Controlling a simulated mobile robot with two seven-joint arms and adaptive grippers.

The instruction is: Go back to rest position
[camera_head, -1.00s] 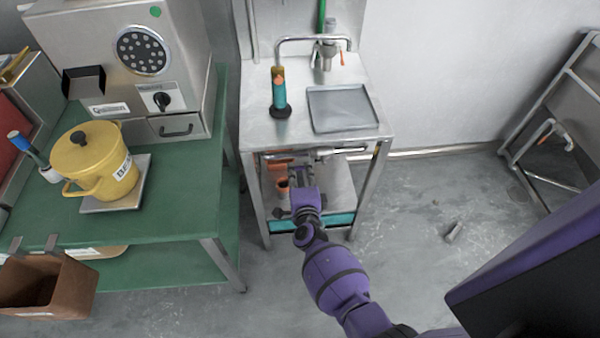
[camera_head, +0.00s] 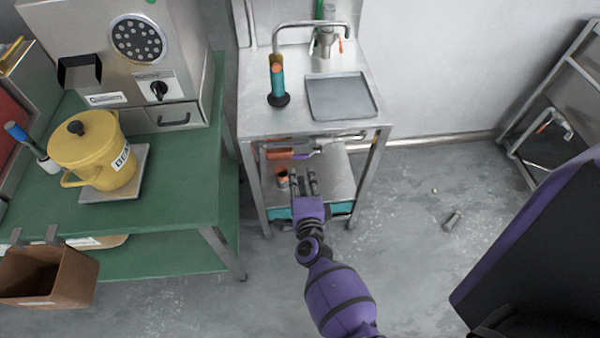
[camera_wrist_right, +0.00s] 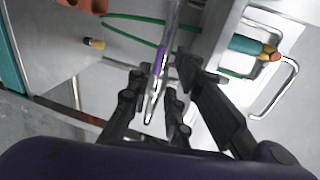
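My right gripper (camera_head: 304,178) is in front of the steel table, just below its top edge. Its two dark fingers stand apart with a gap between them. In the right wrist view the open fingers (camera_wrist_right: 150,104) also show, with a shiny metal bar with a purple part (camera_wrist_right: 160,62) seen beyond and between them. I see nothing held. My left gripper is not in view.
The steel table (camera_head: 350,122) holds a grey tray (camera_head: 340,98) and a teal-handled tool (camera_head: 277,86). A green table (camera_head: 165,215) at left carries a yellow pot (camera_head: 92,150) and a grinder machine (camera_head: 140,36). Floor (camera_head: 410,225) right of my arm is mostly clear.

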